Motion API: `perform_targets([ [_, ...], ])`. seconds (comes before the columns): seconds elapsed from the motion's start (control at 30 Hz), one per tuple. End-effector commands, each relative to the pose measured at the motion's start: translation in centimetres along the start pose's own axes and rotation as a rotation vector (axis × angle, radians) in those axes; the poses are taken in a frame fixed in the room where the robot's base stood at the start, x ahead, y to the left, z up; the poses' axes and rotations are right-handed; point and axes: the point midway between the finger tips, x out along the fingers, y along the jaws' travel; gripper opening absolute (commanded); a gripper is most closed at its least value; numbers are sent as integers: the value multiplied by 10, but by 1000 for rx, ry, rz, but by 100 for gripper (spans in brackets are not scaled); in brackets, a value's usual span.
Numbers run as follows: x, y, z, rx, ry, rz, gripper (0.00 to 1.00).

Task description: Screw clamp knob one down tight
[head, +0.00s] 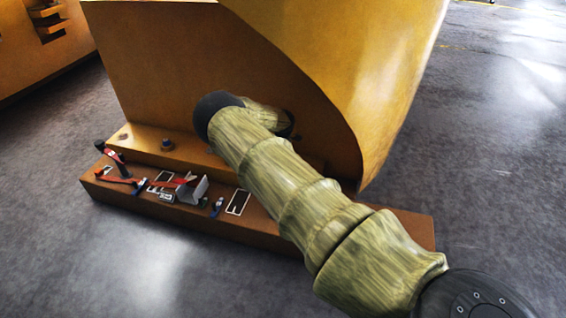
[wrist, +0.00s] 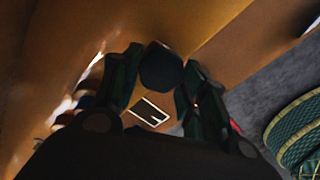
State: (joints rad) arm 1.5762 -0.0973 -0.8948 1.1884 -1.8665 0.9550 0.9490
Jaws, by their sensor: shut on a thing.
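A dark, many-sided clamp knob (wrist: 161,66) is in the wrist view, between the fingertips of my gripper (wrist: 160,84). The two dark green fingers stand on either side of it, shut on it. Its underside and any thread are hidden, so I cannot tell how far it is screwed down. No number shows on it. In the head view my arm hides the gripper and the knob.
A large orange casting (head: 180,70) rises behind a low brown step (head: 330,225). The step carries red-handled tools (head: 118,178), a grey-white angled block (head: 193,190) and white-edged black rectangles (head: 238,202). A bolt (head: 167,144) stands on the ledge behind. Grey floor (head: 90,265) is clear.

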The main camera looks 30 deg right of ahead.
Motion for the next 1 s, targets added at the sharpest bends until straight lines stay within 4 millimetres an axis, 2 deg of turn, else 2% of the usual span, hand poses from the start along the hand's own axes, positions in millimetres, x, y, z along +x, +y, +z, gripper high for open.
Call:
perform_targets([
  [0.6,-1,3,1,560,-1,1,19],
  [1.0,-2,4,2,774,-1,2,19],
])
